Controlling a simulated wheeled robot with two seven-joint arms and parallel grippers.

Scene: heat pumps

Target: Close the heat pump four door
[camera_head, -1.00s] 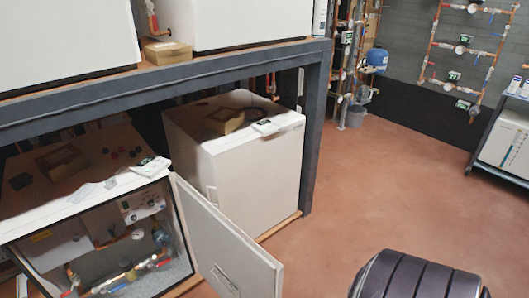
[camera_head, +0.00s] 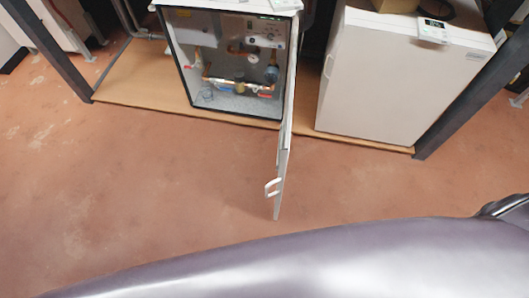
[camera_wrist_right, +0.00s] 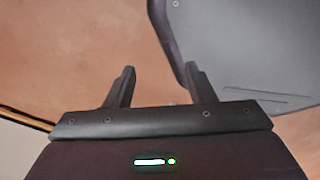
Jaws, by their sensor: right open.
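A white handle (camera_head: 272,187) sits near the door's free end. My right gripper (camera_wrist_right: 158,80) shows in the right wrist view with its two fingers apart and nothing between them, above the reddish floor. The door does not clearly show in that view. My left gripper is out of view.
A closed white heat pump (camera_head: 395,85) stands to the right on the wooden platform (camera_head: 135,92). Dark frame posts (camera_head: 50,50) stand at both sides. The red floor (camera_head: 130,180) before the units is clear. A grey panel (camera_wrist_right: 250,45) lies close to my right gripper.

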